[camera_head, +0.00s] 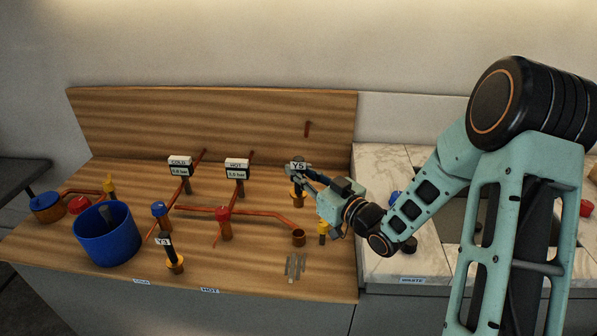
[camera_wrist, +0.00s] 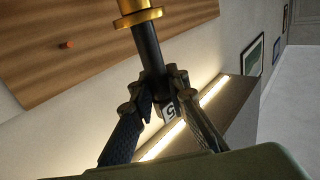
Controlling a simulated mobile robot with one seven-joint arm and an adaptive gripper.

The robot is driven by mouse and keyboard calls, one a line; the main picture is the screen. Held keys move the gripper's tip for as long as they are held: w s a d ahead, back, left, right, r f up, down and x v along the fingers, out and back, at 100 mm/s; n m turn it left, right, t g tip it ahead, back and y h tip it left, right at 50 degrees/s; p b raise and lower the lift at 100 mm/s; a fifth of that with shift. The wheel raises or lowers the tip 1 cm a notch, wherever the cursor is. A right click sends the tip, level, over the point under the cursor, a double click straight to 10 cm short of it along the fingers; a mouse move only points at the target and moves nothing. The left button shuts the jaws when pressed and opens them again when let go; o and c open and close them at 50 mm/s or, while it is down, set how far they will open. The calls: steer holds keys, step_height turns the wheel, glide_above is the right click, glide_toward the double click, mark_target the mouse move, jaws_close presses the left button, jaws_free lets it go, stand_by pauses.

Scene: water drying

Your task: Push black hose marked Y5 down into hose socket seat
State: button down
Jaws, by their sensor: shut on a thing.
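The black hose marked Y5 (camera_head: 297,178) stands roughly upright at the back right of the wooden counter, its white label (camera_head: 297,166) near the top. A gold collar (camera_head: 297,190) is around its lower part, with copper-coloured metal (camera_head: 298,202) just below. I cannot tell how deep the hose sits there. My gripper (camera_head: 307,174) reaches in from the right and is shut on the hose near the label. The wrist view shows the black hose (camera_wrist: 148,48) between my gripper's fingers (camera_wrist: 153,84), its gold collar (camera_wrist: 137,17) and part of the label (camera_wrist: 168,108).
An open copper cup (camera_head: 298,238) stands in front of Y5. Grey strips (camera_head: 295,266) lie near the front edge. A yellow-topped part (camera_head: 323,228) is below my wrist.

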steer(key=b, duration=0.4)
glide_above(299, 206)
steer(key=w, duration=0.2)
steer(key=shift+s+a+f, duration=0.1)
steer(key=shift+s+f, duration=0.05)
steer(key=shift+f, duration=1)
steer(key=shift+s+f, duration=0.1)
steer(key=shift+f, duration=1.05)
steer(key=shift+b, duration=0.55)
steer(key=shift+f+b, duration=3.1)
steer(key=shift+f, duration=0.15)
steer(key=shift+s+f, duration=0.15)
